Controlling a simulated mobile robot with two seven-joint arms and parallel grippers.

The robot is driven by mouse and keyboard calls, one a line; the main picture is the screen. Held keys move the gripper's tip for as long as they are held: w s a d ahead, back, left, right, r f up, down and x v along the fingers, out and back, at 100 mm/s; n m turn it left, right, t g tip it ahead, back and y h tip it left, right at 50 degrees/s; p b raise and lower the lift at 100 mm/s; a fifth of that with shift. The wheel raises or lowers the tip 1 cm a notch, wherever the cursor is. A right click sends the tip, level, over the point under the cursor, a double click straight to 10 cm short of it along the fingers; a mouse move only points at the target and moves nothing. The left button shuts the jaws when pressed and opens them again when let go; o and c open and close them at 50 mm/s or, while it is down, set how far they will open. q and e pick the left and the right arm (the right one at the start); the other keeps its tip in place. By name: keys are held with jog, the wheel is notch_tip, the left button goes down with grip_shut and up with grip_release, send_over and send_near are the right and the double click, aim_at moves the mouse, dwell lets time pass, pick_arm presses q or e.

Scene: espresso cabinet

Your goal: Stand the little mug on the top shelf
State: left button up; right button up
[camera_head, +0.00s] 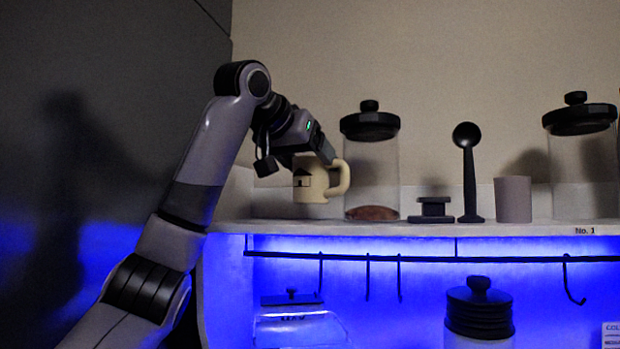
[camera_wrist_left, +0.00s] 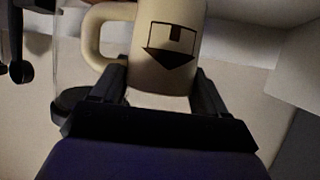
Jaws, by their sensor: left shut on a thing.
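The little mug (camera_head: 313,183) is cream with a dark house-like mark and a handle that points right in the head view. It also shows between the fingers in the left wrist view (camera_wrist_left: 165,40). My left gripper (camera_head: 318,160) is shut on the mug from above left. The mug is upright, its base just above or touching the top shelf (camera_head: 400,229) near its left end; I cannot tell which. My right gripper is not in view.
Right of the mug on the shelf stand a glass jar with black lid (camera_head: 370,165), a black tamper (camera_head: 432,210), a dark spoon-like tool (camera_head: 469,175), a grey cup (camera_head: 512,199) and another lidded jar (camera_head: 580,160). A hook rail (camera_head: 420,258) runs below.

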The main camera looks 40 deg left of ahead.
aim_at(310, 178)
pick_arm(q)
notch_tip(310, 178, down, 2)
jog(key=shift+w+a+f, duration=0.15)
jog(key=shift+f, duration=0.4)
jog(key=shift+f, duration=0.1)
jog(key=o, duration=0.9)
